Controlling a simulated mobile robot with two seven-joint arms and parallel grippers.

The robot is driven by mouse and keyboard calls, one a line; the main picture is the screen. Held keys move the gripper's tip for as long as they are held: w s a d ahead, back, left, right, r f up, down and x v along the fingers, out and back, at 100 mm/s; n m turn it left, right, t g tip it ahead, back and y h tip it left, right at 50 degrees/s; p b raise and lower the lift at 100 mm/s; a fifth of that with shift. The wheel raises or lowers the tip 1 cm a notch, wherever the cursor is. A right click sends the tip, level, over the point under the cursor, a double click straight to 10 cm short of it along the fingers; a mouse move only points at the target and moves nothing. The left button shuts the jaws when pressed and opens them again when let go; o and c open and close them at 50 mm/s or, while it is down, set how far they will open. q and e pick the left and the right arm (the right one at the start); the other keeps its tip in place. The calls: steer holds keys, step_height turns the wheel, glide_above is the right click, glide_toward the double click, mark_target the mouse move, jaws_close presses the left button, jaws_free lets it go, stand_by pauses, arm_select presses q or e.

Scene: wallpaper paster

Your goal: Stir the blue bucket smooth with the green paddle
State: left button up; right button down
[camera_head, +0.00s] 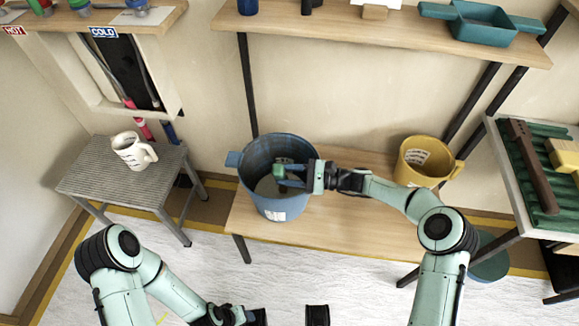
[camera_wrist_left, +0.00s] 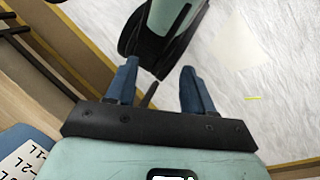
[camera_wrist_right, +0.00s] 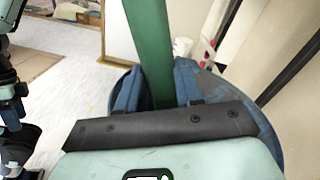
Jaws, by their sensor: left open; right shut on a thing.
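The blue bucket (camera_head: 277,203) stands upright on the low wooden bench, with a grey mix visible inside. The green paddle (camera_head: 284,171) is in the bucket, its upper end showing near the rim; its lower end is hidden. My right gripper (camera_head: 290,177) is over the bucket and shut on the paddle, which also shows between its fingers in the right wrist view (camera_wrist_right: 150,50). The bucket's rim shows behind the fingers there (camera_wrist_right: 265,125). My left gripper (camera_wrist_left: 158,90) is open and empty, low over the floor in front of the bench.
A yellow bucket (camera_head: 424,162) stands on the bench to the right. A white mug (camera_head: 133,150) sits on a grey step stool (camera_head: 85,180) at the left. A shelf (camera_head: 340,25) with a teal tray (camera_head: 482,24) runs above. A rack (camera_head: 540,170) stands at the right.

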arm_select(q)
steer(key=shift+s+d+r, duration=0.35)
steer(key=shift+s+r, duration=0.2)
steer(key=shift+s, duration=0.2)
arm_select(e)
steer(key=shift+s+a, duration=0.1)
steer(key=shift+s, duration=0.45)
arm_select(q)
steer(key=shift+r+p, duration=0.1)
steer(key=shift+p, duration=0.3)
step_height(320, 180, up, 15)
steer(key=g+p, duration=0.1)
steer(key=p, duration=1.4)
steer(key=shift+d+h, duration=0.3)
arm_select(e)
steer(key=s+r, duration=0.5)
steer(key=r, duration=0.6)
steer(key=s+a+r, duration=0.1)
steer(key=s+r, duration=0.4)
steer(key=r, duration=0.7)
steer(key=shift+a+r, duration=0.15)
steer(key=shift+a, duration=0.15)
arm_select(q)
steer(key=shift+r, duration=0.1)
arm_select(e)
steer(key=shift+s, duration=0.15)
